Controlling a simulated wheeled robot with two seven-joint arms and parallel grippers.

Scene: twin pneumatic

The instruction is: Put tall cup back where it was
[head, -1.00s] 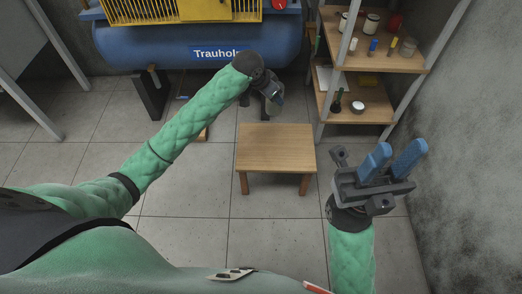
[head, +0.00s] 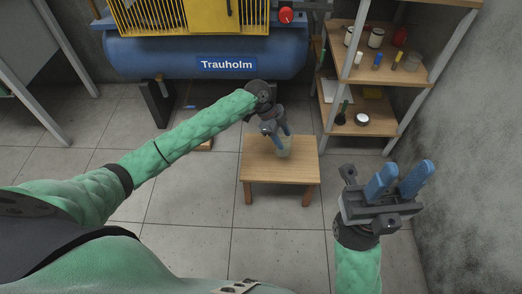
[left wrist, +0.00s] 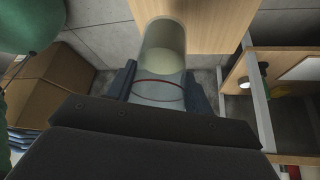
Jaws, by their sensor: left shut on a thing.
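The tall cup (head: 285,148) is a clear, see-through cylinder at the back of the small wooden table (head: 272,172) in the head view. My left gripper (head: 281,134) is shut on it, with a blue finger on either side. In the left wrist view the cup (left wrist: 163,62) stretches away between the fingers (left wrist: 160,92), with a thin red ring around it and a pale end towards the tabletop (left wrist: 205,28). I cannot tell whether the cup touches the table. My right gripper (head: 400,178) is open and empty, to the right of the table.
A shelf unit (head: 385,120) with jars and small items stands behind the table on the right. A blue compressor tank (head: 150,55) stands at the back. In the left wrist view a cardboard box (left wrist: 48,90) is at the left. The tabletop's front is clear.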

